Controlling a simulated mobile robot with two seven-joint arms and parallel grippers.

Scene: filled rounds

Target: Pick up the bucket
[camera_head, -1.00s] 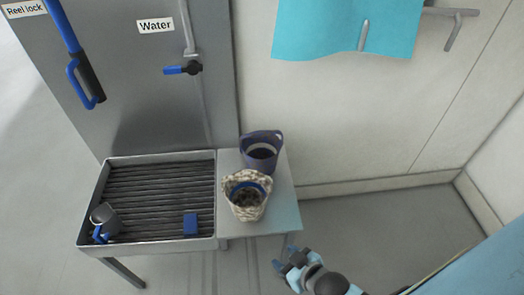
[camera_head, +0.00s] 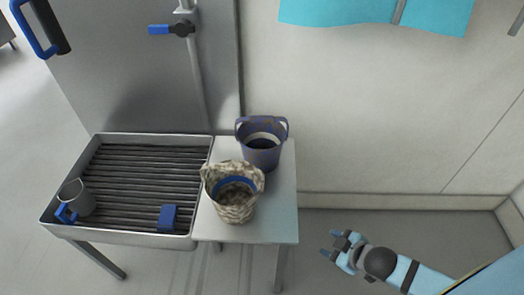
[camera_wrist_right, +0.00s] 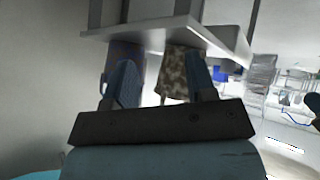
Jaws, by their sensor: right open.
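Two buckets stand upright on a small white side table (camera_head: 280,215). The purple-blue bucket (camera_head: 262,156) with raised handles is at the back, its inside dark. The beige patterned bucket (camera_head: 235,208) with a blue inner band is in front, with dark contents. My right gripper (camera_head: 335,246) is open and empty, to the right of the table and apart from both buckets. In the right wrist view, the scene is upside down; the purple-blue bucket (camera_wrist_right: 126,52) and beige bucket (camera_wrist_right: 174,72) show beyond the open fingers (camera_wrist_right: 160,85). My left gripper is out of view.
A slatted metal sink tray (camera_head: 120,236) adjoins the table's left side, holding a grey mug-like container (camera_head: 78,197) and a blue block (camera_head: 168,217). A blue-handled valve (camera_head: 170,30) is on the wall panel behind.

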